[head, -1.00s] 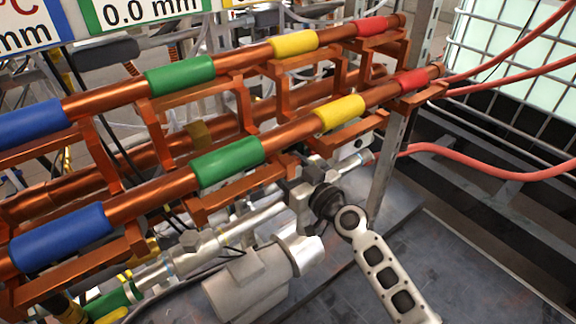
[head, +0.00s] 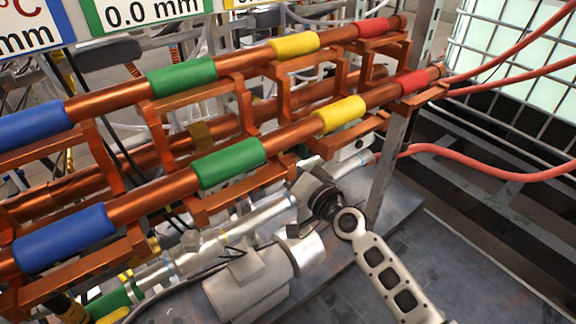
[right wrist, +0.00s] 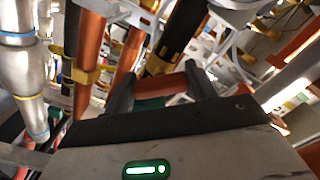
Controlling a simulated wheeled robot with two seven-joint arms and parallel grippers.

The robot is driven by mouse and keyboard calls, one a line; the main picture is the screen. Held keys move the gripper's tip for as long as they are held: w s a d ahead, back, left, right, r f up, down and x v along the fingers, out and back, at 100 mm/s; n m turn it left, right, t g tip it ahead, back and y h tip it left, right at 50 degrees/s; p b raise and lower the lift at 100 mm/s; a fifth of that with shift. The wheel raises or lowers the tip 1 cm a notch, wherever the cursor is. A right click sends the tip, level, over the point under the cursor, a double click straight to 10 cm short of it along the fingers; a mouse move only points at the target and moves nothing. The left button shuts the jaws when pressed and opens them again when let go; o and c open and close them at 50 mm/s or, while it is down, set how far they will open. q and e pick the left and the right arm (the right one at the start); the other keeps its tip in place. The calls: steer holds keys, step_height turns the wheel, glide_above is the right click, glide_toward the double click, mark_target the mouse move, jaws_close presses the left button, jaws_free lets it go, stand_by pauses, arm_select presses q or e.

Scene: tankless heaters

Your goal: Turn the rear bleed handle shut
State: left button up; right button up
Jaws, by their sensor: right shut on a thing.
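An arm of mine comes in from the lower right of the head view. Its dark wrist ends in a grey right gripper (head: 303,193), low beside the silver pipe (head: 255,220) and under the copper pipes. In the right wrist view the two dark fingers of the right gripper (right wrist: 159,84) stand apart, with a reddish-brown bar, apparently the rear bleed handle (right wrist: 165,86), between them. In the head view the handle is hidden by the gripper and wrist. I cannot make out my left gripper's fingers in the head view.
Copper pipes with blue, green (head: 228,163), yellow (head: 341,114) and red sleeves cross above the gripper. A grey cylinder (head: 250,290) lies just below left. A metal post (head: 388,175) and red hoses (head: 490,165) are to the right. Floor at lower right is clear.

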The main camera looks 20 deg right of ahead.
steer(key=m, duration=0.4)
arm_select(q)
steer(key=shift+w+r+p, duration=0.1)
steer(key=shift+r+p, duration=0.05)
steer(key=shift+p, duration=0.3)
arm_select(e)
steer(key=shift+r+m, duration=0.1)
steer(key=shift+m, duration=1.8)
steer(key=o, duration=0.7)
steer(key=shift+s, duration=0.15)
